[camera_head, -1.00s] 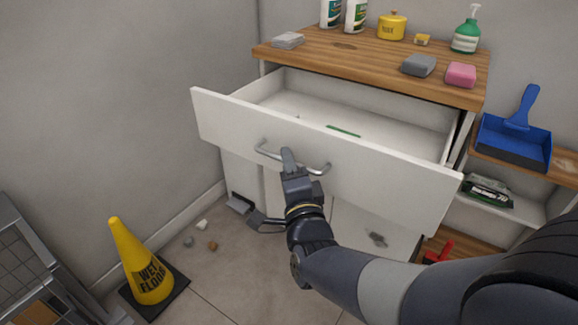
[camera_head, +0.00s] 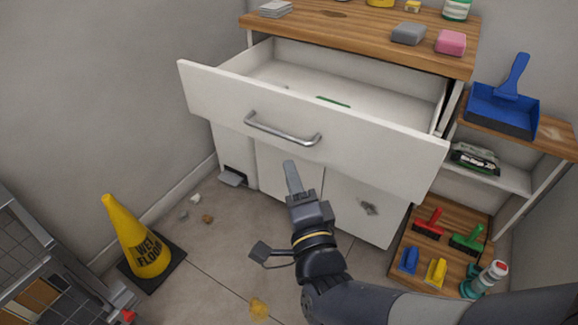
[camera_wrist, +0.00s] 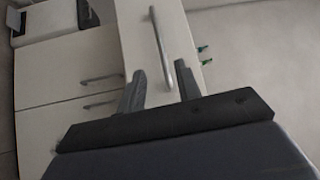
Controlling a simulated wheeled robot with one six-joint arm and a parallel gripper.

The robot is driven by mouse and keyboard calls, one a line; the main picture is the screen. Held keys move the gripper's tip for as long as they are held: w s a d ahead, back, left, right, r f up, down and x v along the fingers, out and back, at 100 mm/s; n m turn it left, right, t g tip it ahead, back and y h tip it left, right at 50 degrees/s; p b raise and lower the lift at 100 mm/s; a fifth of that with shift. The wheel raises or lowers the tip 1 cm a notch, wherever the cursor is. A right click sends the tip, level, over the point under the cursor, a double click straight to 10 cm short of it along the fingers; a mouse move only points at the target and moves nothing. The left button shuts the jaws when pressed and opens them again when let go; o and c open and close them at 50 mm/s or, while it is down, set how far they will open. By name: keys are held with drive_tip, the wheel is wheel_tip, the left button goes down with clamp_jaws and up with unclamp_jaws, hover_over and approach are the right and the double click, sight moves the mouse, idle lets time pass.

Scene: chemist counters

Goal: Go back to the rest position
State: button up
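My gripper (camera_head: 293,178) is in front of the white cabinet, below the drawer handle in the head view and clear of it. In the wrist view my gripper (camera_wrist: 158,85) shows two dark fingers spread apart with nothing between them. The drawer (camera_head: 330,135) stands pulled out. Its curved metal handle (camera_head: 282,130) is fully visible, and the handle also shows ahead of the fingers in the wrist view (camera_wrist: 160,45). A thin green thing (camera_head: 333,102) lies inside the drawer.
A yellow wet-floor cone (camera_head: 133,240) stands at left beside a grey rack (camera_head: 50,262). Small debris (camera_head: 195,200) lies on the floor. At right, shelves hold a blue dustpan (camera_head: 505,105) and several brushes (camera_head: 430,222). Sponges (camera_head: 408,33) sit on the wooden top.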

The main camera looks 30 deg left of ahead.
sight(282, 135)
idle(0.3)
drive_tip(key=b+x, duration=0.1)
drive_tip(key=x, duration=1)
drive_tip(key=shift+w, duration=0.1)
drive_tip(key=shift+w+d, duration=0.1)
drive_tip(key=shift+w, duration=0.25)
